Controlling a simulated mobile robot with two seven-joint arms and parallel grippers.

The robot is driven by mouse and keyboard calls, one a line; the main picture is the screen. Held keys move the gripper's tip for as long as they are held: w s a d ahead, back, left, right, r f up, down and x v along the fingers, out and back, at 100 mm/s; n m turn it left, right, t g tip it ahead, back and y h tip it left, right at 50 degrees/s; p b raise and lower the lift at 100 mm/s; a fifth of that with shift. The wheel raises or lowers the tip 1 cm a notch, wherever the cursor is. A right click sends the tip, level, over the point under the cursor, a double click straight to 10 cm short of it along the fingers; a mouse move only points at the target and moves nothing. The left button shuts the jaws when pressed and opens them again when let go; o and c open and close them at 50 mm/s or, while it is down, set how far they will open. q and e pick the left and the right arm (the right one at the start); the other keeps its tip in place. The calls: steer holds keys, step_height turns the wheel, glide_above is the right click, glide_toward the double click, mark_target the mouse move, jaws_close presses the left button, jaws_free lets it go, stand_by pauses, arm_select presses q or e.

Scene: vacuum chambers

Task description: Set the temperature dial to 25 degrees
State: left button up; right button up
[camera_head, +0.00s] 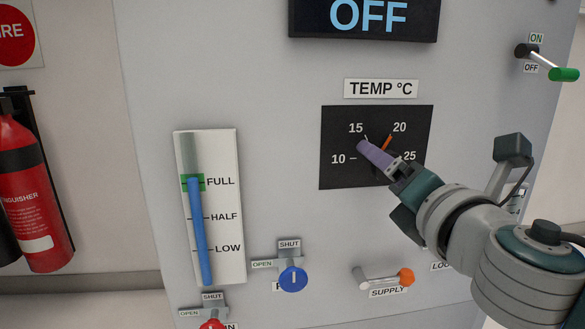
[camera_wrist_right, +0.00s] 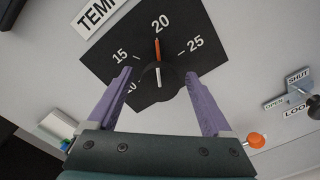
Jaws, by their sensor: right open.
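The temperature dial (camera_wrist_right: 150,76) is a dark round knob on a black square plate (camera_head: 338,115) marked 10, 15, 20 and 25, under a TEMP °C label. Its orange pointer (camera_head: 387,143) points at about the 20 mark; in the right wrist view the orange pointer (camera_wrist_right: 157,48) also lines up with 20. My right gripper (camera_wrist_right: 158,73) is open in front of the plate, with one purple finger on each side of the knob. I cannot tell whether they touch it. In the head view the right gripper (camera_head: 364,148) hides most of the knob. My left gripper is not in view.
A black display reading OFF (camera_head: 366,16) is above. A green-tipped ON/OFF lever (camera_head: 563,74) is upper right. A level gauge (camera_head: 184,150), a blue valve knob (camera_head: 293,279) and an orange-tipped SUPPLY handle (camera_head: 405,277) are lower. A fire extinguisher (camera_head: 33,205) hangs left.

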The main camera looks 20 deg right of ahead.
jaws_close()
stand_by(0.8)
